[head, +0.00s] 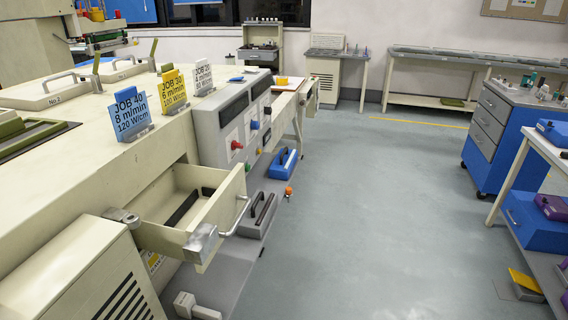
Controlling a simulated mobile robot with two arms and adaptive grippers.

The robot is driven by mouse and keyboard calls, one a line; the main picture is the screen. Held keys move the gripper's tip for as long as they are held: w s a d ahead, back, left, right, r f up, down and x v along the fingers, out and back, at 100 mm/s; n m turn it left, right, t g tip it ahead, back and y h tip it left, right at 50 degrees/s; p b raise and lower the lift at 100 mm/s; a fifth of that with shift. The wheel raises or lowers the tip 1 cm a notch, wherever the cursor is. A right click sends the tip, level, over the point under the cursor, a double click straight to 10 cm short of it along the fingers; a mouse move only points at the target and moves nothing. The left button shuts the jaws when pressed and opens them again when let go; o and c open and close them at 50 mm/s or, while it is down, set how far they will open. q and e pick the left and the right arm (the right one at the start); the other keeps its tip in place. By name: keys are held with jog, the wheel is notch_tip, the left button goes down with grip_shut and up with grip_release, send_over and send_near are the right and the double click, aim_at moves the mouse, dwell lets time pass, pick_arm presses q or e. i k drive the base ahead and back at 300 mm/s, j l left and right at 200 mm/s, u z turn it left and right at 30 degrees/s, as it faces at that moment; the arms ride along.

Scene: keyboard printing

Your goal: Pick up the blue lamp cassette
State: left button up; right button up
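A similar grey box with a dark handle (257,215) sits nearer, beside the open drawer. Another blue case (553,133) lies on the white table at the right edge, partly cut off. I cannot tell for certain which blue one is the lamp cassette. Neither of my grippers is in view.
A cream drawer (220,207) stands open from the machine (105,167), empty but for dark rails. Blue, yellow and white job cards (130,111) stand on top. A blue drawer cart (497,141) and a purple case (553,207) are at right. The grey floor (375,220) between is clear.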

aim_at(282, 167)
jog(key=u, duration=0.25)
jog(key=i+l+u, duration=0.15)
jog(key=u, duration=0.25)
jog(key=i+l+u, duration=0.1)
jog(key=l+u, duration=0.45)
jog(key=u, duration=0.25)
jog(key=i+l+u, duration=0.1)
jog(key=l+u, duration=0.25)
